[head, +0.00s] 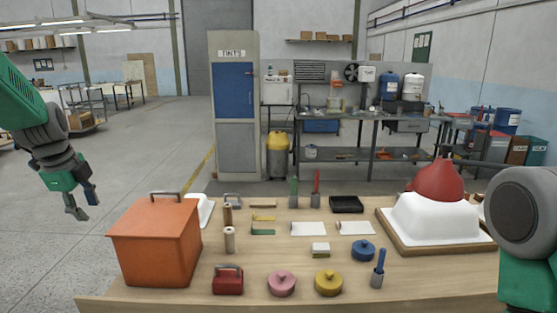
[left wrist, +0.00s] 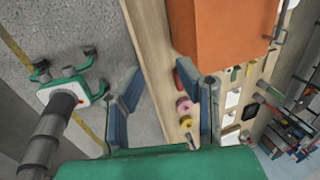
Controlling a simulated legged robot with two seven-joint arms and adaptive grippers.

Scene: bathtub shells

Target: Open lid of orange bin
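The orange bin (head: 158,245) stands at the left end of the wooden table. Its orange lid (head: 155,213) lies flat on top and looks closed, with a grey bar handle (head: 166,195) at its far edge. In the left wrist view the bin (left wrist: 222,30) shows at the upper right, with part of its handle. My left gripper (head: 82,203) hangs left of the bin, apart from it, near lid height. Its fingers (left wrist: 165,108) are spread with nothing between them. My right arm shows at the right edge of the head view; its gripper is out of sight.
A white shell (head: 430,220) on a wooden base (head: 440,248) carries a red piece (head: 438,182). Floor left of the table is clear.

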